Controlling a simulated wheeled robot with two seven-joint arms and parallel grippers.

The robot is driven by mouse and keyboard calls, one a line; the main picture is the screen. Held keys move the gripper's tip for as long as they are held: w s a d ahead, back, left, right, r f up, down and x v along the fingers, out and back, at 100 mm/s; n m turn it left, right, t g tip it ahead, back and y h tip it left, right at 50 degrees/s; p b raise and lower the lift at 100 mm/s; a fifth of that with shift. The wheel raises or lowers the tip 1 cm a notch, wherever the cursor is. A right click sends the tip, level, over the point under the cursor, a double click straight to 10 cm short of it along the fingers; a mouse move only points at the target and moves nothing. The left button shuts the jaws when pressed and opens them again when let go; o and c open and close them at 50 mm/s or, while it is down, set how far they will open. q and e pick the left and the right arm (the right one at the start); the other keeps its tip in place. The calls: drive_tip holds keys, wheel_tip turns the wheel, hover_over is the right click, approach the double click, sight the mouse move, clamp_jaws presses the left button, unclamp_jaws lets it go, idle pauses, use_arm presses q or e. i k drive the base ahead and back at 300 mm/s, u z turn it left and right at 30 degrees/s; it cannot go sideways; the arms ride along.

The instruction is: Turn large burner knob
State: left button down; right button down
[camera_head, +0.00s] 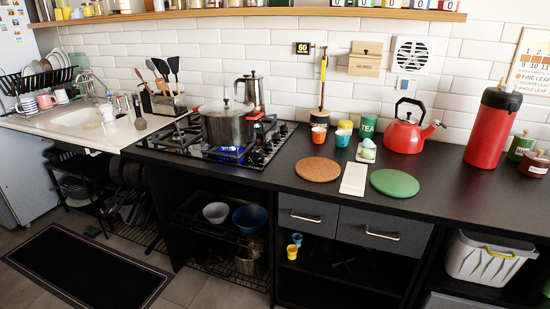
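The black gas hob (186,147) is set into the dark counter at the middle left. A steel pot (228,129) with a lid stands on it, and a blue flame (230,152) shows under the pot. A moka pot (253,92) stands at the back of the hob. Small dark knobs (262,150) seem to lie along the hob's right side. They are too small to tell which is the large burner knob or how it is turned. Neither of my grippers is in view.
Right of the hob are small cups (319,135), a brown round mat (317,169), a green mat (394,183), a red kettle (404,134) and a red flask (490,127). A utensil holder (163,104) stands at the left. The counter's front edge right of the hob is clear.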

sight(259, 156)
drive_tip(key=z, duration=0.55)
drive_tip(key=i, duration=0.9)
drive_tip(key=z, duration=0.2)
